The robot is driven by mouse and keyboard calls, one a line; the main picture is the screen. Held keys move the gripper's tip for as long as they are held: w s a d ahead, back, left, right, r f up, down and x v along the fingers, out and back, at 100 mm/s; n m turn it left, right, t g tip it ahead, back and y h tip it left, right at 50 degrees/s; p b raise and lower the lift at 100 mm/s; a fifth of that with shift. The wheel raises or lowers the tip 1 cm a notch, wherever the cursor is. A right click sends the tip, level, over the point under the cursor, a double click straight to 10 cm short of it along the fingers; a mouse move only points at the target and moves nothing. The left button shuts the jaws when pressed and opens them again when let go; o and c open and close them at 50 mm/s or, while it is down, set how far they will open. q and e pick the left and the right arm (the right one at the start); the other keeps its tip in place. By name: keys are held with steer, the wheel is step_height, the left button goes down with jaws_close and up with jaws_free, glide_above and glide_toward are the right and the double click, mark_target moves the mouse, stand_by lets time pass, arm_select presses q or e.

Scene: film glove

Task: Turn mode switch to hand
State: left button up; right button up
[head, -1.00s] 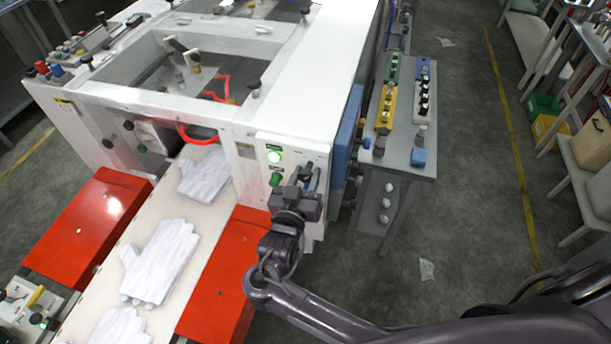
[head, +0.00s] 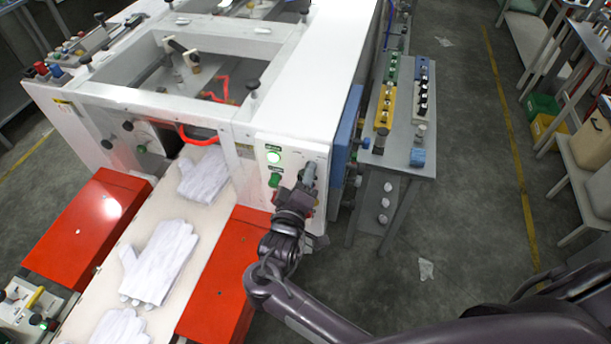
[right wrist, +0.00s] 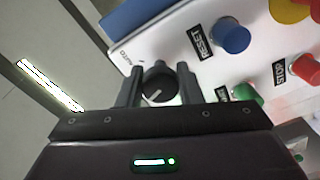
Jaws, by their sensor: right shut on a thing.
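The mode switch (right wrist: 158,84) is a black round knob with a white pointer mark on a white panel, seen in the right wrist view. My right gripper (right wrist: 158,76) is shut on the knob, one finger on each side. In the head view my right gripper (head: 308,178) is at the front control panel (head: 262,150) of the white machine and hides the knob there. My left gripper is out of view.
Near the knob are a blue RESET button (right wrist: 230,36), a green button (right wrist: 244,95) and a red STOP button (right wrist: 304,68). White gloves (head: 160,262) lie on the belt beside a red cover (head: 216,285).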

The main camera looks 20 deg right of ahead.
steer(key=n, duration=0.5)
stand_by(0.8)
steer(key=o, duration=1)
steer(key=shift+c, duration=0.2)
